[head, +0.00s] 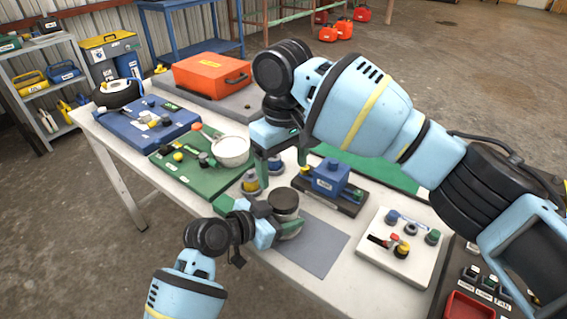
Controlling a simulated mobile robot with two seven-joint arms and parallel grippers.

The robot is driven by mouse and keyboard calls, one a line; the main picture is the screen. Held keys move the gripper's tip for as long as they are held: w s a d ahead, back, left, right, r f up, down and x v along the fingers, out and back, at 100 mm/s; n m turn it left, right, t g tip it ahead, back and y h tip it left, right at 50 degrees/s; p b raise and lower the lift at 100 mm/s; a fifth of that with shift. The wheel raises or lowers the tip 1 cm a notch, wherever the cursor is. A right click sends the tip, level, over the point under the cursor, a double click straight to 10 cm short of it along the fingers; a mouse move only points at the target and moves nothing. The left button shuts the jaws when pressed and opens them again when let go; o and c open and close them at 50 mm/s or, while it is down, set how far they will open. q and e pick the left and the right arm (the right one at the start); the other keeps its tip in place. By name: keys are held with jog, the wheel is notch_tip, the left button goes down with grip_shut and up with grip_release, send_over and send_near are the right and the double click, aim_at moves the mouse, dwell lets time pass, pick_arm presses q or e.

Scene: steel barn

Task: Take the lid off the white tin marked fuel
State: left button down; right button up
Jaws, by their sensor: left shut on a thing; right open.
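The tin (288,215) stands on the white table near a grey mat (318,252). Its round dark top (284,199) shows, which looks like the lid in place. Its pale side is mostly hidden, and I cannot read a fuel marking. My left gripper (284,230), coming from the lower left, is shut on the tin's body from the front left. My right gripper (281,160) is open and empty, pointing down above and behind the tin, apart from the lid.
A blue device (331,178) and a white switch panel (400,262) are to the right. An orange case (212,73) lies at the back.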

aim_at(283, 197)
jog(key=m, duration=0.4)
jog(key=shift+m, duration=0.4)
jog(key=m, duration=0.4)
jog(key=shift+m, duration=0.3)
jog(key=m, duration=0.4)
jog(key=shift+m, duration=0.3)
jog(key=m, duration=0.5)
jog(key=shift+m, duration=0.4)
jog(key=shift+f, duration=0.15)
jog(key=shift+f, duration=3.9)
